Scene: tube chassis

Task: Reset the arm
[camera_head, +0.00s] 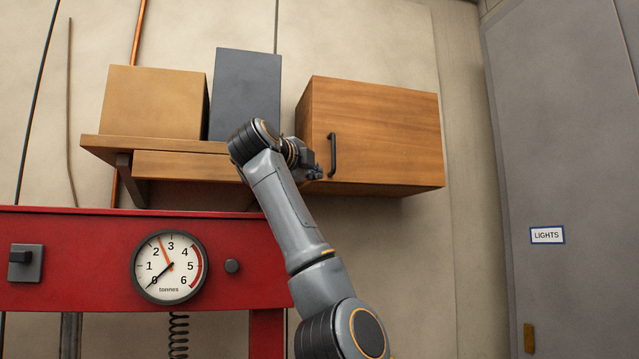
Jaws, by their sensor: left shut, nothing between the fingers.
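My left arm (285,210) rises from the lower middle of the head view and bends at the top towards the right. Its small dark gripper (315,171) is shut and empty. In the picture it sits just left of the black handle (332,155) of a wooden wall cabinet (385,130). I cannot tell whether it touches the handle or the cabinet. The cabinet door looks closed. My right gripper is not in view.
A wooden shelf (105,148) bears a tan box (155,103) and a dark grey box (246,90). Below is a red frame (85,250) with a dial gauge (168,267) and a switch (25,263). A grey panel (560,130) labelled LIGHTS (547,235) stands right.

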